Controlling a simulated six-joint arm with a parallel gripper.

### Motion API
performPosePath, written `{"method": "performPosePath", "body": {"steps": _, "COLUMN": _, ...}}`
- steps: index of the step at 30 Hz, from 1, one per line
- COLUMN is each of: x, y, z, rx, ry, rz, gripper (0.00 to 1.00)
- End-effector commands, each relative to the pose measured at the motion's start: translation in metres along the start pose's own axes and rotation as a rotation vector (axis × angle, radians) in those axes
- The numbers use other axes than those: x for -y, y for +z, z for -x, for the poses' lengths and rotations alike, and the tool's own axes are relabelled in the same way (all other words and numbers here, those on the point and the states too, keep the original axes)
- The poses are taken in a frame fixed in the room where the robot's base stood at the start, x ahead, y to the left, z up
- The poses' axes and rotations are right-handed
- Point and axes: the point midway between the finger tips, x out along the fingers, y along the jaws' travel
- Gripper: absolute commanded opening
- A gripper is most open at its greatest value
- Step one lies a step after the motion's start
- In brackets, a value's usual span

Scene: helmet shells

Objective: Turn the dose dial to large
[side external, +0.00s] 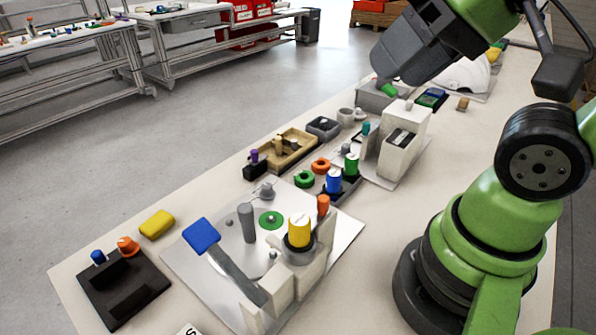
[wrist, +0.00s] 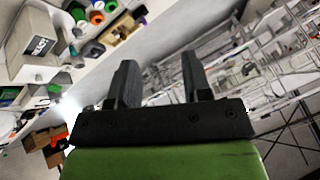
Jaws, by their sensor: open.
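No readable label marks the dose dial. A yellow knob (side external: 299,230) with a pale line on top sits upright in a dark collar on a pale fixture, in the front middle of the side external view. It may be the dial, but I cannot tell, and its setting is unreadable. My gripper (wrist: 158,70) shows in the wrist view with its two dark fingers apart and nothing between them. In the side external view my gripper is raised at the upper right, well away from the yellow knob; its fingertips are unclear there.
A blue-ended lever (side external: 201,236) and an orange knob (side external: 323,205) flank the yellow knob. Blue (side external: 334,181) and green (side external: 351,164) knobs stand behind. A white boxy device (side external: 402,140) with a dark panel stands further back. A black block (side external: 124,290) is at front left.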

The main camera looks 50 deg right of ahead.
Motion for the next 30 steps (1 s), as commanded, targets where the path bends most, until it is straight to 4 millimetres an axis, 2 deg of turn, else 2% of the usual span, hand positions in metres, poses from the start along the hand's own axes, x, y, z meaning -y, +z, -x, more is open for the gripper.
{"method": "performPosePath", "body": {"steps": 5, "x": 0.003, "y": -0.009, "z": -0.004, "rx": 0.024, "ry": 0.015, "rz": 0.039, "gripper": 0.51}}
{"method": "performPosePath", "body": {"steps": 8, "x": 0.007, "y": -0.027, "z": -0.015, "rx": 0.071, "ry": 0.041, "rz": 0.120, "gripper": 0.51}}
{"method": "performPosePath", "body": {"steps": 11, "x": 0.011, "y": -0.050, "z": -0.034, "rx": 0.136, "ry": 0.071, "rz": 0.237, "gripper": 0.51}}
{"method": "performPosePath", "body": {"steps": 17, "x": 0.013, "y": -0.089, "z": -0.092, "rx": 0.284, "ry": 0.108, "rz": 0.487, "gripper": 0.51}}
{"method": "performPosePath", "body": {"steps": 21, "x": 0.008, "y": -0.104, "z": -0.145, "rx": 0.394, "ry": 0.113, "rz": 0.660, "gripper": 0.51}}
{"method": "performPosePath", "body": {"steps": 25, "x": -0.002, "y": -0.108, "z": -0.199, "rx": 0.499, "ry": 0.101, "rz": 0.819, "gripper": 0.51}}
{"method": "performPosePath", "body": {"steps": 30, "x": -0.019, "y": -0.099, "z": -0.259, "rx": 0.614, "ry": 0.070, "rz": 0.990, "gripper": 0.51}}
